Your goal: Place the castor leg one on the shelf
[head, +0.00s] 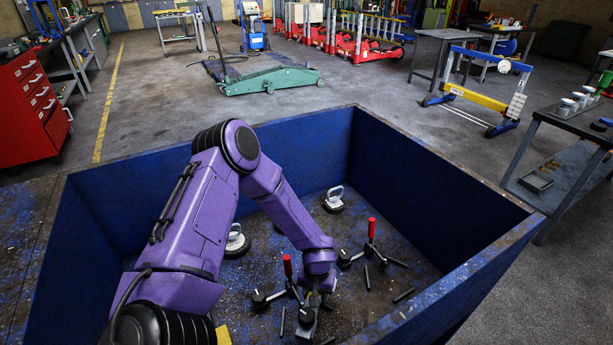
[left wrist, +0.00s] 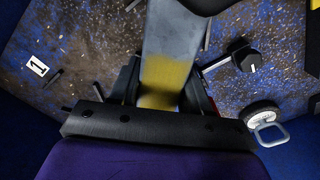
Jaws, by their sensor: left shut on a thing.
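My left gripper (head: 318,290) reaches down into the blue bin. In the left wrist view its fingers (left wrist: 163,92) are shut on a grey bar with a yellow-painted end, which looks like the castor leg (left wrist: 170,35). Its far end runs out of that view at the top. In the head view a dark part of it (head: 307,318) shows below the gripper, low over or on the bin floor; I cannot tell if they touch. No number shows on it. My right gripper is out of view. A lower shelf (head: 575,172) shows under the grey bench at right.
The blue bin's walls (head: 445,185) surround the gripper. Red-handled parts (head: 371,229), white-handled round parts (head: 334,200) and loose dark rods lie inside. A white tag marked 1 (left wrist: 37,66) shows at left. A green trolley jack (head: 270,80) stands behind the bin on open floor.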

